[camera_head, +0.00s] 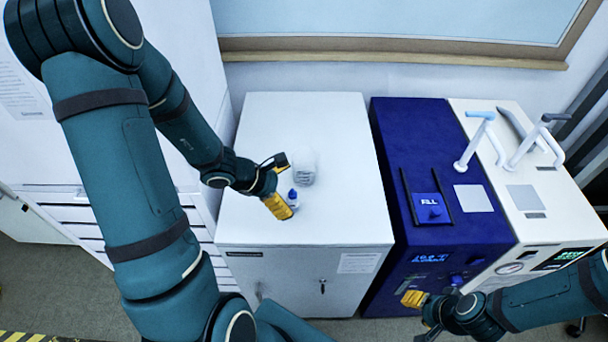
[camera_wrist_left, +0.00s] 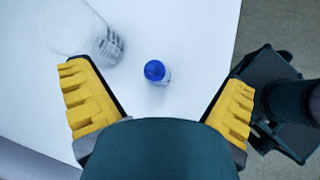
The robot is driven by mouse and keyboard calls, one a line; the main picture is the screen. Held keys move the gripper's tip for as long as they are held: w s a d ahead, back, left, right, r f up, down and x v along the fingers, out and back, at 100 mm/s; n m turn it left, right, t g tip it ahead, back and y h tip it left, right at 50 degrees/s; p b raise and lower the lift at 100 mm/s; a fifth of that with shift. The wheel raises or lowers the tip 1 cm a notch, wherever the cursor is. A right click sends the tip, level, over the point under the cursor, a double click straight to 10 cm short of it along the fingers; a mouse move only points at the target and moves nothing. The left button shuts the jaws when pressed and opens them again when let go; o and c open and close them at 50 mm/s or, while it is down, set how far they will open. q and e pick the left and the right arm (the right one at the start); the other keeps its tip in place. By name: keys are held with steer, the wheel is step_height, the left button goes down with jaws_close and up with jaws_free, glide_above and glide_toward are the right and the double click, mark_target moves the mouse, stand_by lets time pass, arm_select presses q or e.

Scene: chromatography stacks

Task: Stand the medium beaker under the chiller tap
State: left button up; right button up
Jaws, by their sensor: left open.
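A clear glass beaker (camera_head: 304,173) with dark markings stands on the white cabinet top; it also shows at the upper left of the left wrist view (camera_wrist_left: 105,45). My left gripper (camera_head: 279,203) points down over the cabinet top, just front-left of the beaker. It is open, and the beaker is outside its fingers. The blue chiller (camera_head: 418,140) stands to the right of the cabinet. Its light-blue tap (camera_head: 471,148) rises at the right, above a pale square plate (camera_head: 473,198). My right gripper (camera_head: 414,298) is low in front of the chiller; its opening is unclear.
A small bottle with a blue cap (camera_head: 293,196) stands close to the beaker and appears between my left fingers in the wrist view (camera_wrist_left: 155,72). A white machine (camera_head: 525,190) with another tap stands right of the chiller. The cabinet's back half (camera_head: 300,120) is clear.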

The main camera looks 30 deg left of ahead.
arm_select(q)
steer(key=a+r+n+t+b, duration=0.2)
steer(key=a+r+n+t, duration=0.2)
steer(key=a+n+t, duration=0.25)
steer(key=b, duration=0.1)
glide_toward(313, 157)
steer(key=d, duration=0.1)
steer(key=shift+n+g+y, duration=0.35)
steer(key=shift+n+y, duration=0.05)
steer(key=shift+n, duration=0.05)
steer(key=shift+w+a+r+b+x, duration=0.1)
steer(key=shift+b+x, duration=0.05)
steer(key=shift+x, duration=0.85)
steer(key=shift+w+a+r+b+x, duration=0.1)
steer(key=shift+x, duration=0.95)
steer(key=shift+r+b+x, duration=0.1)
steer(key=shift+b+x, duration=0.05)
steer(key=shift+x, duration=0.85)
steer(key=shift+c, duration=0.3)
steer(key=c, duration=1.1)
